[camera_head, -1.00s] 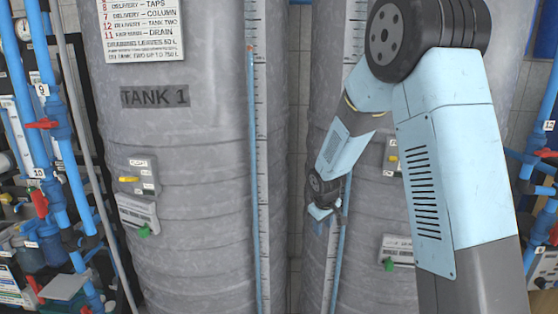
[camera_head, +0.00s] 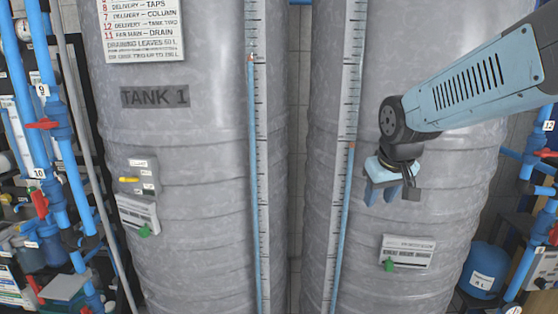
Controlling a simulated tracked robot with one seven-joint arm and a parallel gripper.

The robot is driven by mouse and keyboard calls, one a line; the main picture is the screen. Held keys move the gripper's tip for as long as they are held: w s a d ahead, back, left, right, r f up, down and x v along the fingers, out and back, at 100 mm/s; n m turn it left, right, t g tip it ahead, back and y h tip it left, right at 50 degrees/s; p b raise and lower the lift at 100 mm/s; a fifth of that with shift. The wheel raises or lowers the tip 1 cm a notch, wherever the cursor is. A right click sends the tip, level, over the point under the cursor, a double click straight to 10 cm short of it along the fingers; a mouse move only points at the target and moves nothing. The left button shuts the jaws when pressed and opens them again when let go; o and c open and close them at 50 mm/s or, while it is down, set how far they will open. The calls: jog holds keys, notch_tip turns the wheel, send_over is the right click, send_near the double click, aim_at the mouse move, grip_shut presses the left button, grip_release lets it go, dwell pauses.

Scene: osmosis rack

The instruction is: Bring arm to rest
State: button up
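My gripper (camera_head: 382,194) hangs at the end of my light blue arm (camera_head: 470,90), in front of the right-hand tank (camera_head: 410,150). Its blue fingers point down with a gap between them, and nothing shows between them. The arm comes in from the right edge, and its near part is out of view.
A grey tank marked TANK 1 (camera_head: 190,200) stands on the left. Scale strips with blue tubes (camera_head: 258,150) run down both tanks. Blue pipes with red valves (camera_head: 50,124) stand at the left edge, and more pipes (camera_head: 535,150) at the right. A blue vessel (camera_head: 484,268) stands at lower right.

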jog(key=s+d+r+m, duration=0.1)
jog(key=s+r+m, duration=0.1)
jog(key=s, duration=1.1)
jog(key=shift+s+r+t, duration=0.3)
jog(key=shift+r+t, duration=0.1)
jog(key=shift+r, duration=0.2)
